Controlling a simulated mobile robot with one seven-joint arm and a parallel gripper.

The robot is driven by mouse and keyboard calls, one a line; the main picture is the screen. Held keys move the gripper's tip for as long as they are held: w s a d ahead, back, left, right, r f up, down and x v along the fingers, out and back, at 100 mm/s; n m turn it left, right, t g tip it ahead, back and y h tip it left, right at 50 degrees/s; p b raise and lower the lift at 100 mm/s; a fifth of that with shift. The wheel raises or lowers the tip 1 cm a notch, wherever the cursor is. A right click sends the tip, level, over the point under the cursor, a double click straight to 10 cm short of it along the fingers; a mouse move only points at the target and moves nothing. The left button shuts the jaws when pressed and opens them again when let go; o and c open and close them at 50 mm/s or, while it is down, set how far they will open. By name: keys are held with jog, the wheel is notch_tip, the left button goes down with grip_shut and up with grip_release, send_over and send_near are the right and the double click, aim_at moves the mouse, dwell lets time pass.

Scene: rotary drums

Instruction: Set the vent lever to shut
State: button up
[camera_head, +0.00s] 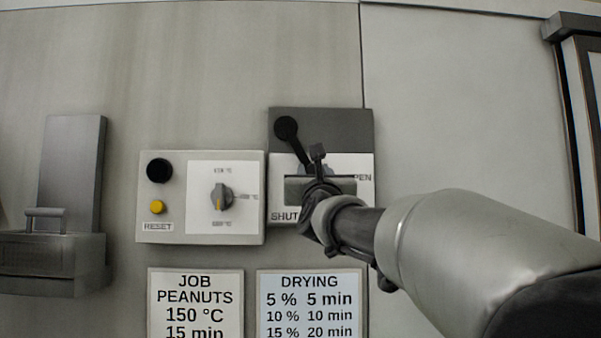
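The vent lever (286,127) has a round black knob and a dark arm. It points up and to the left from a pivot hidden behind my gripper. Its plate (345,128) is dark grey above and white below, with "SHUT" at the lower left and part of "OPEN" showing at the right. My gripper (318,172) is in front of the plate, below and right of the knob. It covers the lower lever and the plate's middle. Its fingertips are small and partly hidden, so I cannot tell their opening or any contact with the lever.
A control box (175,210) with a rotary dial (221,197), black button and yellow button is just left of the plate. Job (195,305) and drying (310,305) signs hang below. A grey hopper-like fixture (70,210) is at far left. The wall at upper right is clear.

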grip_shut()
jog(key=shift+f, duration=0.1)
jog(key=a+f+m+g+h+b, duration=0.1)
jog(key=a+m+h+b, duration=0.2)
jog(key=a+m, duration=0.3)
jog(key=shift+a+f+m+h, duration=0.3)
jog(key=shift+m+h, duration=0.5)
jog(key=shift+m, duration=0.5)
jog(key=shift+r, duration=0.1)
jog(key=shift+o, duration=2.2)
grip_release()
